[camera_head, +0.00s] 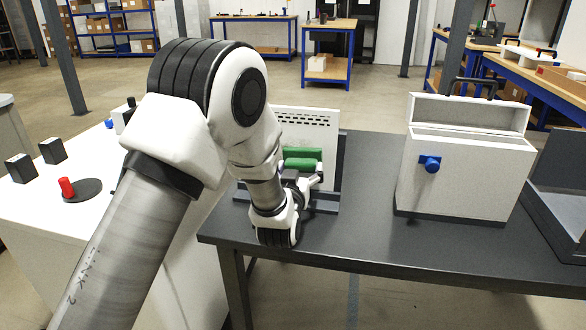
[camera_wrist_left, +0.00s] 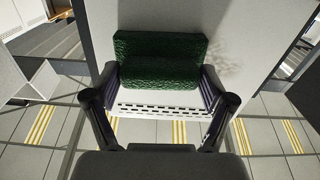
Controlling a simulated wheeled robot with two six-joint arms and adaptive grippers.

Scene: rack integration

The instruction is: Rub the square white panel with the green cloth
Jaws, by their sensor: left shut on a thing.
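The square white panel (camera_head: 290,121) stands upright on the dark table, with rows of dark slots near its top edge. My left gripper (camera_head: 302,178) is in front of it, shut on the green cloth (camera_head: 302,159). In the left wrist view the green cloth (camera_wrist_left: 158,62) sits between the two fingers of my gripper (camera_wrist_left: 158,88), in front of the white panel (camera_wrist_left: 245,42). The cloth looks to be at the panel's face, but I cannot tell whether it touches. A faint speckled smudge shows on the panel beside the cloth. My arm hides the panel's left part. My right gripper is not in view.
The dark table (camera_head: 370,220) has free room between the panel and a white case (camera_head: 460,170) with a blue knob. A dark open tray (camera_head: 560,190) is at the right edge. A white counter (camera_head: 40,215) with a red button (camera_head: 66,187) lies left.

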